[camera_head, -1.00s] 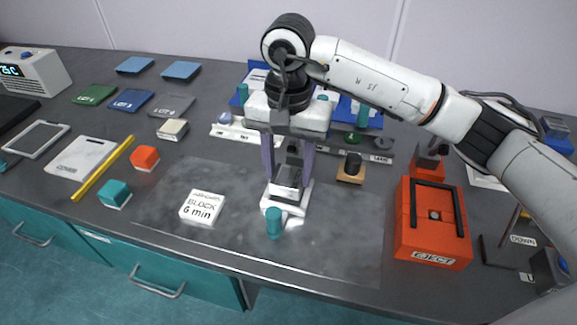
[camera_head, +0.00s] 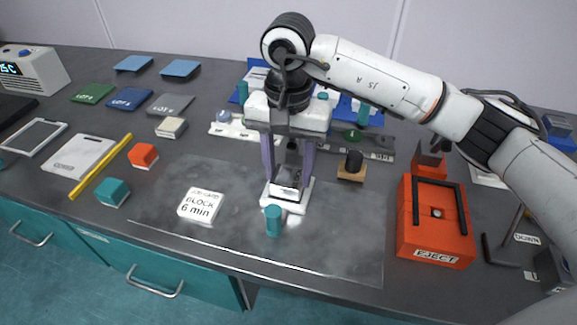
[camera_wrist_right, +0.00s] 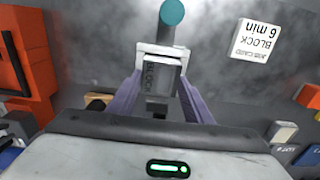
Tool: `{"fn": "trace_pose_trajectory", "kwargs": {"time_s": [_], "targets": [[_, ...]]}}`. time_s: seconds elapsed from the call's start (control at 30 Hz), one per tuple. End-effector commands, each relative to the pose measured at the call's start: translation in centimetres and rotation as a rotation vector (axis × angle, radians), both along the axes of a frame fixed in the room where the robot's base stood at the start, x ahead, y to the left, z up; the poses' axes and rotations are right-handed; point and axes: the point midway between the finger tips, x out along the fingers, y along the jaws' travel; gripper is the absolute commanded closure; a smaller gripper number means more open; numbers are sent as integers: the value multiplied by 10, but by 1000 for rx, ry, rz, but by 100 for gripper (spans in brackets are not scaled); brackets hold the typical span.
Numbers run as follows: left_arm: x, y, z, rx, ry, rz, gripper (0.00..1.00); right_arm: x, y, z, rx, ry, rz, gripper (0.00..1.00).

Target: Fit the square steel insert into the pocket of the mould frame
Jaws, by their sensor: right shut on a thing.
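My right gripper (camera_head: 286,185) points down over the middle of the bench, its two purple fingers shut on the steel insert. In the right wrist view the insert (camera_wrist_right: 158,82) is a grey block marked "BLOCK" between the fingers (camera_wrist_right: 157,92). The white mould frame (camera_head: 297,205) with its teal knob (camera_head: 273,220) lies directly below; it also shows in the wrist view (camera_wrist_right: 143,48). The insert is at or just over the pocket; the fingers hide part of the pocket, and I cannot tell how deep the insert sits. My left gripper is not in view.
A white job card (camera_head: 200,205) reading "BLOCK 6 min" lies left of the frame. An orange eject unit (camera_head: 433,225) stands to the right. A small wooden block with a black knob (camera_head: 352,167) is behind right. The dark mat (camera_head: 330,240) is clear in front.

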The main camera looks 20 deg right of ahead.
Motion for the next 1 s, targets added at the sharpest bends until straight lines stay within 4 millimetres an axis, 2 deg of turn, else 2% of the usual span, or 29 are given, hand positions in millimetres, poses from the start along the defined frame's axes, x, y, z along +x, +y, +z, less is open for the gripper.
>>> {"fn": "trace_pose_trajectory", "kwargs": {"time_s": [0.57,0.6,0.7,1.0], "targets": [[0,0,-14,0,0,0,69,0,0,-15,1,-2,0,90],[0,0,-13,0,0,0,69,0,0,-14,2,-3,0,51],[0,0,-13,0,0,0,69,0,0,-14,1,-2,0,34],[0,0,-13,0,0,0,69,0,0,-15,0,0,0,32]]}}
